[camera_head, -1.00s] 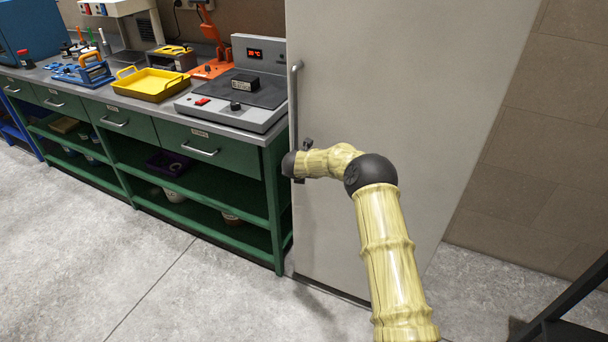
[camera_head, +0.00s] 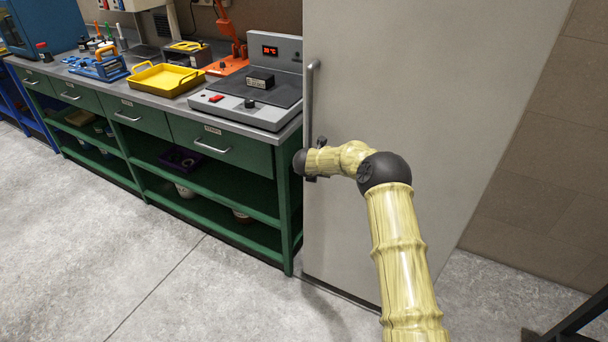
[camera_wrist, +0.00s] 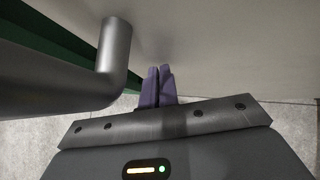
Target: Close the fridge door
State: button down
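The fridge door (camera_head: 420,110) is a tall plain light-grey panel with a vertical metal bar handle (camera_head: 310,100) near its left edge. That edge is right beside the green bench, and the door looks shut or nearly shut; I cannot tell if a gap is left. My gripper (camera_wrist: 160,70) has its two purple fingers together with nothing between them. In the wrist view the fingertips point at the door face, close to it or touching; I cannot tell which. The handle's lower end (camera_wrist: 115,60) is left of the fingers, outside them. In the head view my arm mostly hides the gripper.
The green bench (camera_head: 225,150) with drawers and open shelves stands directly left of the door. It carries a grey hot-plate device (camera_head: 255,90), a yellow tray (camera_head: 165,80) and a blue rack (camera_head: 100,65). The floor in front is clear. A dark frame (camera_head: 575,325) shows at the lower right.

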jog(key=s+a+r+b, duration=0.1)
jog(key=s+a+r, duration=0.4)
jog(key=s+r, duration=0.2)
jog(key=s, duration=0.2)
jog(key=shift+s, duration=0.3)
jog(key=shift+a, duration=0.1)
